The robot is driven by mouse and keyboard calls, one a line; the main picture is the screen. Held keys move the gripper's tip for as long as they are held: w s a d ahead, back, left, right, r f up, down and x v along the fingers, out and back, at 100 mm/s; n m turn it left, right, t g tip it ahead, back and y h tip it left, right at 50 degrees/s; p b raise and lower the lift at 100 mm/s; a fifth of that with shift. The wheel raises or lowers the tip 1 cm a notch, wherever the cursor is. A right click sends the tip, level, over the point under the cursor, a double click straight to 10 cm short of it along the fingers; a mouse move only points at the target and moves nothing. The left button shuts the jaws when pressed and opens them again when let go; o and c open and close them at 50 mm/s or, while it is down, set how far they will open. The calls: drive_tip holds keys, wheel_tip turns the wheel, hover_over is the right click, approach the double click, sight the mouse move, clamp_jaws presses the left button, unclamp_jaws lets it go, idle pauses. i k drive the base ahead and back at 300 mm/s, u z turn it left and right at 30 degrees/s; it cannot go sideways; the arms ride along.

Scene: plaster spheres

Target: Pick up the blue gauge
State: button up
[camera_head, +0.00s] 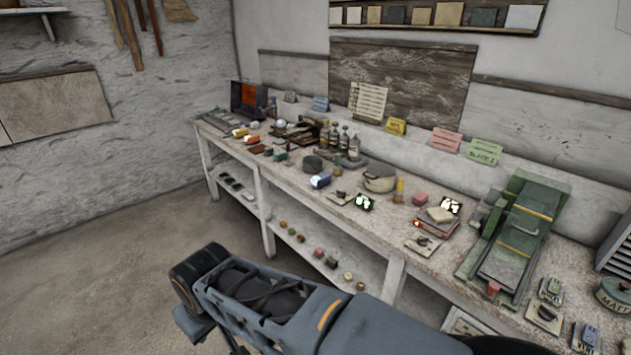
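A small blue-and-white object (320,180) lies near the front edge of the long workbench (290,187), about mid-length. It may be the blue gauge, but it is too small to be sure. Another small blue item (585,337) lies at the bench's near right end, and I cannot tell what it is. My grey arm fills the lower middle of the view, in front of the bench. No gripper fingers can be made out, and nothing is seen held.
A green machine (515,240) stands on the bench at right. Several bottles (344,138) and a grey-beige rounded pot (380,178) stand at mid-bench. A dark box with an orange opening (249,98) is at the far end. A lower shelf (325,250) holds small pieces. The floor (95,250) at left is clear.

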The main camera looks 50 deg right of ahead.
sight(322, 179)
drive_tip(key=z, duration=0.1)
drive_tip(key=i, duration=1.65)
drive_tip(key=z, duration=0.8)
drive_tip(key=i, duration=1)
drive_tip(key=z, duration=1.6)
drive_tip(key=i, duration=0.55)
drive_tip(key=z, duration=0.6)
